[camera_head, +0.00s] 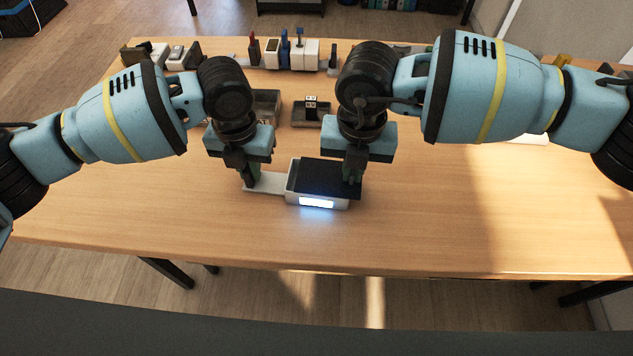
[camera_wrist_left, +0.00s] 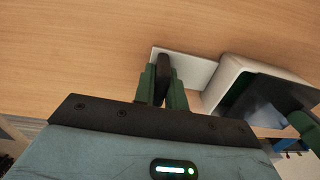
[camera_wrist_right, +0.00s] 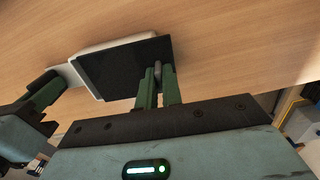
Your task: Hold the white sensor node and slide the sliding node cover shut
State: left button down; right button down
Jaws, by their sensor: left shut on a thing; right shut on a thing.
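The white sensor node (camera_head: 318,201) lies on the table, with a lit panel on its front and a flat white plate (camera_head: 267,189) extending left. The black sliding cover (camera_head: 325,176) lies over its top and juts past its right side. In the right wrist view, a white strip of the node (camera_wrist_right: 92,86) shows beside the cover (camera_wrist_right: 125,68). My left gripper (camera_wrist_left: 163,85) is shut on a dark upright grip on the node's plate. My right gripper (camera_wrist_right: 158,85) is shut on a small post at the cover's right edge; its fingertips partly hide it.
A small dark tray (camera_head: 312,116) with a part in it stands behind the node. Several devices line the table's back edge, including a blue one (camera_head: 285,47). The table (camera_head: 420,225) is clear in front and to the right.

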jog(key=shift+a, duration=0.85)
jog(key=c, duration=1.5)
grip_release()
jog(key=shift+w+r, duration=0.1)
notch_tip(320, 180, up, 12)
jog(key=shift+f, duration=0.1)
pick_arm(q)
jog(key=c, duration=1.4)
grip_release()
jog(key=shift+o, duration=0.2)
jog(key=shift+r, duration=0.1)
notch_tip(320, 180, up, 12)
